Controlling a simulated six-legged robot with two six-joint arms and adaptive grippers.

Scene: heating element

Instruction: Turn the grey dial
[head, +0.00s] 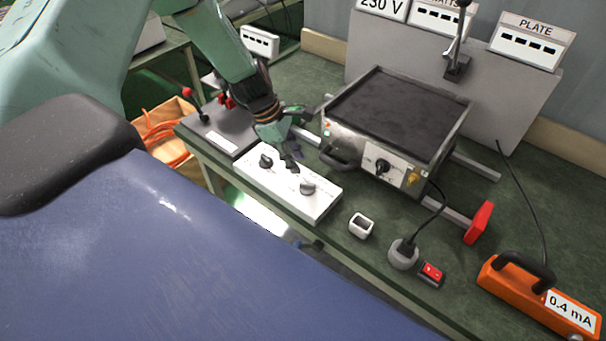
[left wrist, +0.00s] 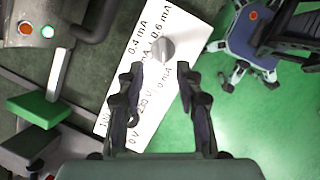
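The grey dial (head: 307,187) sits on the right part of a white control box (head: 325,207) at the table's front edge. It also shows in the left wrist view (left wrist: 163,50), just beyond and between my fingertips, beside mA labels. A black dial (head: 266,161) is on the left part of the same box. My left gripper (head: 291,163) is above the box, between the two dials in the head view. In the left wrist view (left wrist: 158,70) its fingers are apart with nothing between them. No contact with the grey dial is visible. My right gripper is not in view.
A hot plate (head: 395,112) with its own knob stands behind the box. A black box with a red-knobbed lever (head: 188,92) is at left.

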